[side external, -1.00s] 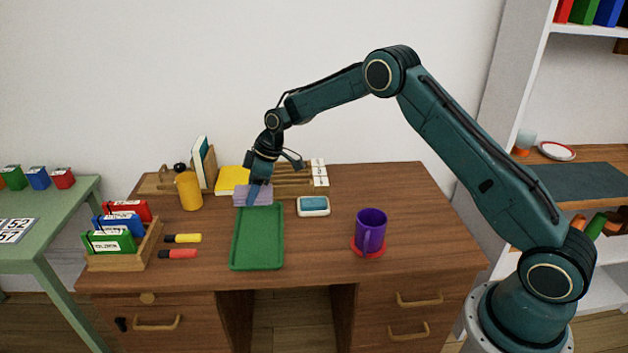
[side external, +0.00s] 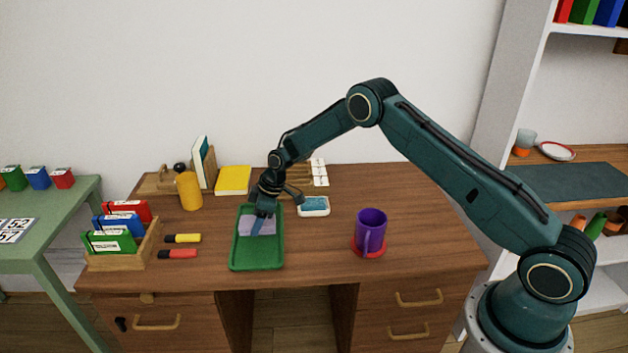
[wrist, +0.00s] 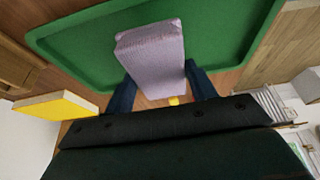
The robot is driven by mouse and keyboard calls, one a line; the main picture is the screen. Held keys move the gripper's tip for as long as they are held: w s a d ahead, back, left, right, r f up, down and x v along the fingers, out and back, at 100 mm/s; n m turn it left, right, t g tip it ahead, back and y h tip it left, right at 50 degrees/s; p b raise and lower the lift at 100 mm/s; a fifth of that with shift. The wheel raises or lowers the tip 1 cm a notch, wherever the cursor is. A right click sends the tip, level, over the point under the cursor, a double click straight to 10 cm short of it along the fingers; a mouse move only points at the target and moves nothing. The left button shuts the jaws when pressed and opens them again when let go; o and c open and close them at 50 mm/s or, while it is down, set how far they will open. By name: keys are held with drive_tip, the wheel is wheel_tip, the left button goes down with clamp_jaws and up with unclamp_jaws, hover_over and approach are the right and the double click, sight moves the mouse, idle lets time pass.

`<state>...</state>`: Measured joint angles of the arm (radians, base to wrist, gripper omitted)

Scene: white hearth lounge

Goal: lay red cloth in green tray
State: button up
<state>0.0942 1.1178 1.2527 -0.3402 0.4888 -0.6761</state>
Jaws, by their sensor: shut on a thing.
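The cloth in my grip looks lavender, not red; it is a folded, block-like lavender cloth (side external: 264,228), also large in the wrist view (wrist: 153,60). My gripper (side external: 259,222) is shut on it, with a blue finger on either side in the wrist view (wrist: 160,88). The green tray (side external: 257,263) lies on the desk, and the cloth is over its far half, within the rim as seen from the side. The tray also fills the top of the wrist view (wrist: 80,50). I cannot tell whether the cloth touches the tray floor. No red cloth shows.
Right of the tray are a white-rimmed dish (side external: 314,206) and a purple mug (side external: 371,232) on a red coaster. A yellow book (side external: 233,180) lies behind.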

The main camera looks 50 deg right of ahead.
drive_tip(key=shift+f, duration=1.2)
drive_tip(key=shift+f, duration=0.15)
drive_tip(key=o, duration=1)
drive_tip(key=shift+v, duration=6.15)
